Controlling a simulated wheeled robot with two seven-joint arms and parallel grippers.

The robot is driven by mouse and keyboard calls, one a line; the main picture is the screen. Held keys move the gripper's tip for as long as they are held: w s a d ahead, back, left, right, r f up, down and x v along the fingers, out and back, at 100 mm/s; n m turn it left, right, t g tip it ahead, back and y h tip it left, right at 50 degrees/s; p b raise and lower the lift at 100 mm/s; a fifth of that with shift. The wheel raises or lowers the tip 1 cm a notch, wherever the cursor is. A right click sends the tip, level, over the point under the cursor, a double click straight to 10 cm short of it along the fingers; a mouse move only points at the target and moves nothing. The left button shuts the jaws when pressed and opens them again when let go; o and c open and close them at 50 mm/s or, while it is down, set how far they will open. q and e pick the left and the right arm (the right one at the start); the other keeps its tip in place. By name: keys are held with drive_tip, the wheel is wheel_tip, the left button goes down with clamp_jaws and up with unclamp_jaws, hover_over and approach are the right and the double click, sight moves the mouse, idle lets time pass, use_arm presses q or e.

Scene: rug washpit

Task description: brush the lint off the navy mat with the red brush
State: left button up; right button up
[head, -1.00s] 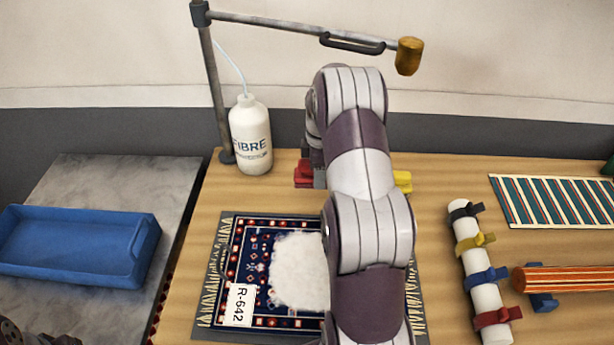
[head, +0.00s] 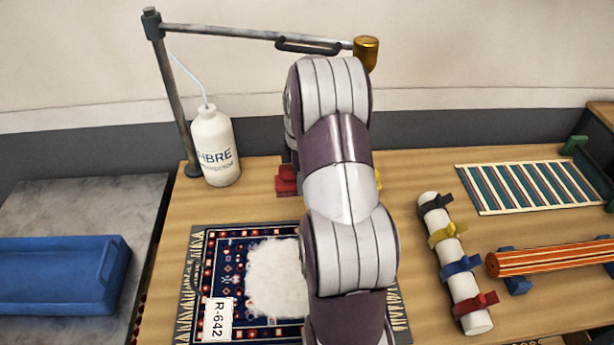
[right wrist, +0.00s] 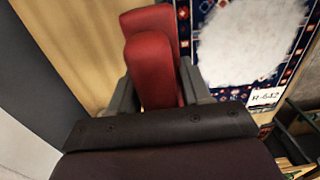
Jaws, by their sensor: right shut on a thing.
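The navy mat (head: 222,260) lies flat on the wooden table in the head view, with a patterned red and white border, pale fringes and a tag reading R-642. A thick white patch of lint (head: 275,280) covers its middle; my right arm hides the mat's right part. The lint (right wrist: 245,40) and mat (right wrist: 282,82) also show in the right wrist view. My right gripper (right wrist: 155,82) is shut on the red brush (right wrist: 152,65), beside the mat. In the head view a red piece (head: 286,182) shows left of my arm, beyond the mat. My left gripper is out of view.
A white bottle (head: 214,150) stands back left by a grey post with a boom (head: 250,34). A blue tray (head: 55,275) is on the left bench. At right are a white roll with coloured straps (head: 441,228), a striped mat (head: 530,187) and an orange striped roll (head: 550,258).

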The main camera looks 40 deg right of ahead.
sight(280, 186)
drive_tip(key=shift+n, duration=0.8)
drive_tip(key=a+r+p, duration=0.1)
drive_tip(key=w+a+r+p, duration=0.1)
drive_tip(key=a, duration=0.1)
drive_tip(key=w+a+r+p, duration=0.1)
drive_tip(key=a, duration=0.1)
drive_tip(key=s+a+r+n+g+p, duration=0.1)
drive_tip(key=s+a+n+p, duration=0.1)
drive_tip(key=a+n+p, duration=0.45)
drive_tip(key=s+a+r+n+p, duration=0.1)
drive_tip(key=s+a+n+p, duration=0.2)
drive_tip(key=a, duration=0.6)
wheel_tip(280, 186, down, 7)
drive_tip(key=s+n+h+b, duration=0.2)
drive_tip(key=n+b, duration=0.4)
drive_tip(key=shift+a+n+g+b, duration=0.25)
drive_tip(key=shift+n+g+b, duration=0.1)
drive_tip(key=shift+g+b, duration=0.05)
